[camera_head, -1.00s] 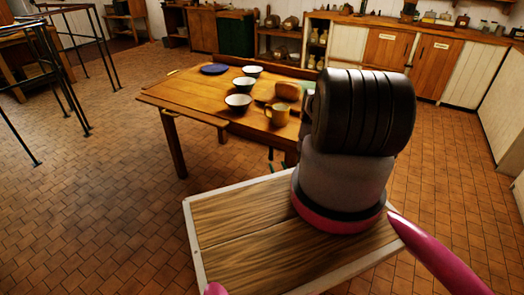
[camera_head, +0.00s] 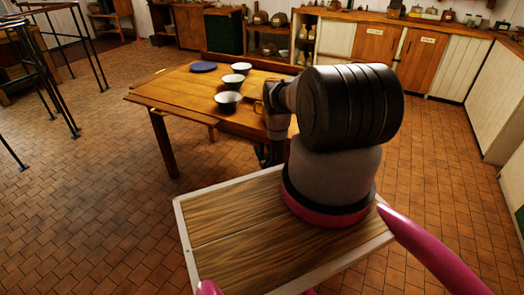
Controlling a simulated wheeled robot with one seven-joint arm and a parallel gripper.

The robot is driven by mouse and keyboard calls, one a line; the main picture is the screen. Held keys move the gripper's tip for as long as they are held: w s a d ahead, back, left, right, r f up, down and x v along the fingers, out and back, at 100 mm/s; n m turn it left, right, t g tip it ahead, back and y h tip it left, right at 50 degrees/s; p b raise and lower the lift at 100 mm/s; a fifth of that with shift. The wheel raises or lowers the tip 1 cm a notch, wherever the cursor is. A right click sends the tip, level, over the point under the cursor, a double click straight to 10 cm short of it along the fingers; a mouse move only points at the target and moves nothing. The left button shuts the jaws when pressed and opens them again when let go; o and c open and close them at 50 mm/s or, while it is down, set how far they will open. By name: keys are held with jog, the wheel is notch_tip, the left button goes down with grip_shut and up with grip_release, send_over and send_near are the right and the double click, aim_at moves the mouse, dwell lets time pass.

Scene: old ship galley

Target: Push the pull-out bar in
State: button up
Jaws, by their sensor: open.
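I cannot make out the pull-out bar for certain. The wooden table (camera_head: 180,92) stands ahead of me, and its near right part is hidden behind my arm. A small pale piece shows at its left end, too small to identify. My arm rises in front of me and bends left. Its dark outer links (camera_head: 277,122) hang down at the table's near right edge. I cannot pick out the fingers of my gripper; they are hidden behind my own body or the arm.
Black metal frames (camera_head: 62,75) stand at the left. Cabinets (camera_head: 420,62) line the back and right. Tiled floor (camera_head: 90,190) is clear left of the table.

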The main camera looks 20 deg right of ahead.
jog(key=shift+c, duration=0.3)
grip_shut()
dwell(1.1)
